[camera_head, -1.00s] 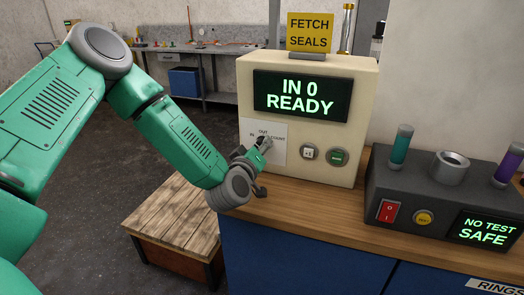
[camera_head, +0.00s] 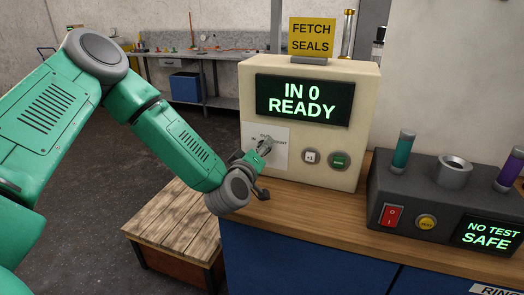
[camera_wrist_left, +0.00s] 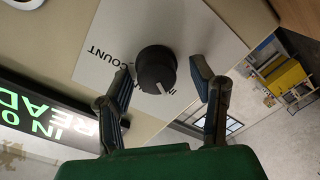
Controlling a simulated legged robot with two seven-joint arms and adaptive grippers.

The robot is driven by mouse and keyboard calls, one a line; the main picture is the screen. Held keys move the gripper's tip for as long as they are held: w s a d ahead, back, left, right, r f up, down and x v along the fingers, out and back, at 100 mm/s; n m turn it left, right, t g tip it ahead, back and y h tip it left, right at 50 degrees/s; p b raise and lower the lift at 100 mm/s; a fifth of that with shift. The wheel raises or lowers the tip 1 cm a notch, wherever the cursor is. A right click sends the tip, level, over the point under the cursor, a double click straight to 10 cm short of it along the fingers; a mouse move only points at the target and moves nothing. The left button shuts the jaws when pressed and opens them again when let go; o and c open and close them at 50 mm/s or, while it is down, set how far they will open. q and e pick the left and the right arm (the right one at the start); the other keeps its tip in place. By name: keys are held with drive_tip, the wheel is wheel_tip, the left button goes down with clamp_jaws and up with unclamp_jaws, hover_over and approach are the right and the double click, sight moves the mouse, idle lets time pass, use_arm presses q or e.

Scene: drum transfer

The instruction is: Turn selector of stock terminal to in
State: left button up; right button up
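The stock terminal (camera_head: 308,166) is a cream box on the counter. Its screen (camera_head: 304,100) reads "IN 0 READY". The selector (camera_wrist_left: 155,69) is a round black knob on a white label plate; its white pointer mark faces the "IN" lettering in the left wrist view. In the head view the selector (camera_head: 265,145) is partly covered by a finger. My left gripper (camera_head: 259,171) is in front of the plate. In the left wrist view its fingers are apart, one on each side of the knob, with visible gaps. My right gripper is not in view.
A "+1" button (camera_head: 311,156) and a green button (camera_head: 340,160) are right of the selector. A dark tester box (camera_head: 440,195) with a red switch stands farther right on the wooden counter (camera_head: 310,205). A slatted wooden platform (camera_head: 178,222) is lower left.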

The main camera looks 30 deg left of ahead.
use_arm(q)
drive_tip(key=shift+f, duration=0.15)
drive_tip(key=shift+s, duration=0.1)
drive_tip(key=v, duration=1.1)
drive_tip(key=shift+s, duration=0.35)
drive_tip(key=shift+f, duration=0.1)
